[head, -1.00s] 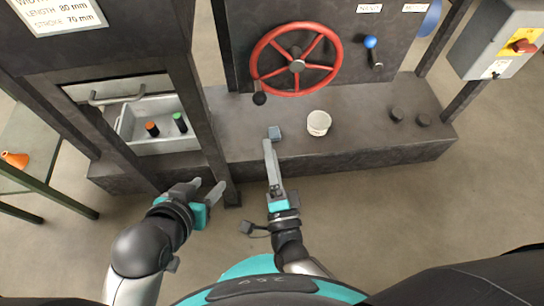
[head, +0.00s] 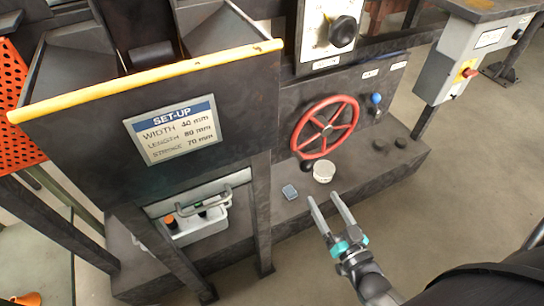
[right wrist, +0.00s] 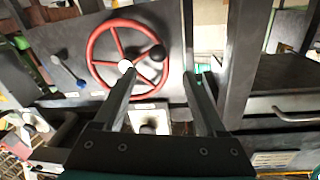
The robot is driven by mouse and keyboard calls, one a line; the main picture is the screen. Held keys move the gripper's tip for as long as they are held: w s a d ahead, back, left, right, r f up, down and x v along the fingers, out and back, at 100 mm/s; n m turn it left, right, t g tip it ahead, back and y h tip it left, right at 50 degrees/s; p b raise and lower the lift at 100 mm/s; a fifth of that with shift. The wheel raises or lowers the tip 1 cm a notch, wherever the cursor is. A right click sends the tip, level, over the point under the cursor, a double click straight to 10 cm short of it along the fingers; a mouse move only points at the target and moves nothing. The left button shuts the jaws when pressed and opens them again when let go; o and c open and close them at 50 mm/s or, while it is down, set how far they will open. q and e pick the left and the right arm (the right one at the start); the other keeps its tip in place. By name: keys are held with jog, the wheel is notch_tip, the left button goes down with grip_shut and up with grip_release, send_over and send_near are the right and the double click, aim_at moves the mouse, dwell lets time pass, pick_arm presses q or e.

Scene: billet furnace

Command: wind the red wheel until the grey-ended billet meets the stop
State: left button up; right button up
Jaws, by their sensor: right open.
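The red wheel (head: 327,130) stands on the dark panel, with its black knob (head: 306,165) at the lower left of the rim. It also shows in the right wrist view (right wrist: 119,57). My right gripper (head: 322,196) is open and empty, in front of and below the wheel, apart from it. In the right wrist view, its two fingers (right wrist: 160,75) reach toward the wheel, with nothing between them. My left gripper is out of view. I cannot make out the grey-ended billet or the stop.
A white tub (head: 323,172) and a small grey block (head: 290,192) sit on the ledge below the wheel. A blue-knobbed lever (head: 376,99) is to its right. A tray (head: 200,229) with an orange-topped piece (head: 170,222) is at left, under the set-up sign (head: 172,130).

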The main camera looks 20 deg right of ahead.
aim_at(301, 159)
jog(key=w+b, duration=0.1)
jog(key=w, duration=0.3)
jog(key=w+b, duration=0.2)
jog(key=w, duration=0.2)
jog(key=w+b, duration=0.1)
jog(key=w, duration=0.4)
jog(key=shift+d+b, duration=0.35)
jog(key=shift+d, duration=0.05)
jog(key=shift+w, duration=0.5)
pick_arm(q)
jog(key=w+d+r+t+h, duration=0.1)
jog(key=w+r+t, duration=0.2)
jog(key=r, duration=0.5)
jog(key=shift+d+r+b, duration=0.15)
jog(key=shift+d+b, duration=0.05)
jog(key=shift+b, duration=0.15)
pick_arm(e)
jog(key=shift+w+r, duration=0.1)
jog(key=shift+w, duration=0.45)
grip_shut()
